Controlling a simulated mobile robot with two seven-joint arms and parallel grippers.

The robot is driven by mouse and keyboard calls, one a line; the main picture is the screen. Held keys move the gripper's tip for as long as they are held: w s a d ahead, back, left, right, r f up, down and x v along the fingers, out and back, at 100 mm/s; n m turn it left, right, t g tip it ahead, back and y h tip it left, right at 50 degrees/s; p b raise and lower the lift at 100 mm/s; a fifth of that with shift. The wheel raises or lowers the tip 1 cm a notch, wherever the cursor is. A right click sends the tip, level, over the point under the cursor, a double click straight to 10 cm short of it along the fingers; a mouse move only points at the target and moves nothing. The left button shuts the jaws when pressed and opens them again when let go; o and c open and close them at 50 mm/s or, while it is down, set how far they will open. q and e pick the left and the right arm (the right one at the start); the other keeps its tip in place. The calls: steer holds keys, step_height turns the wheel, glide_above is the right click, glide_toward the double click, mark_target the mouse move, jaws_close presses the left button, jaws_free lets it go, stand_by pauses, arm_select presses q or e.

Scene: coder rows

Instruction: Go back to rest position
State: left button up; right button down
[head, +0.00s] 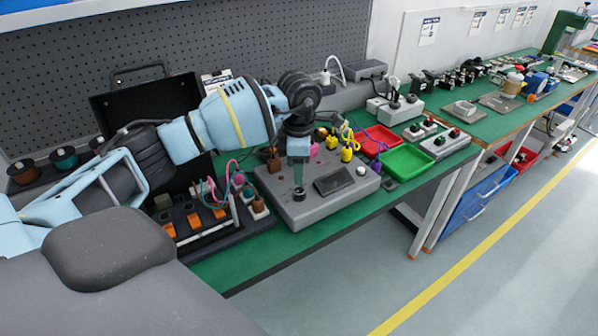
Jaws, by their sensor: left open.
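My left arm reaches in from the left over the green-topped workbench (232,268). My left gripper (299,180) points down over the grey device (325,209) with a dark screen (333,181). Its fingertips are just above or around a dark round knob (299,193) on the device; I cannot tell whether they touch it. The gripper is open, and I see nothing held in it. My right gripper is not in view.
A green tray (405,161) and a red tray (375,140) stand right of the device. Left of it are an open black case (147,99) and a rack with orange parts (192,219).

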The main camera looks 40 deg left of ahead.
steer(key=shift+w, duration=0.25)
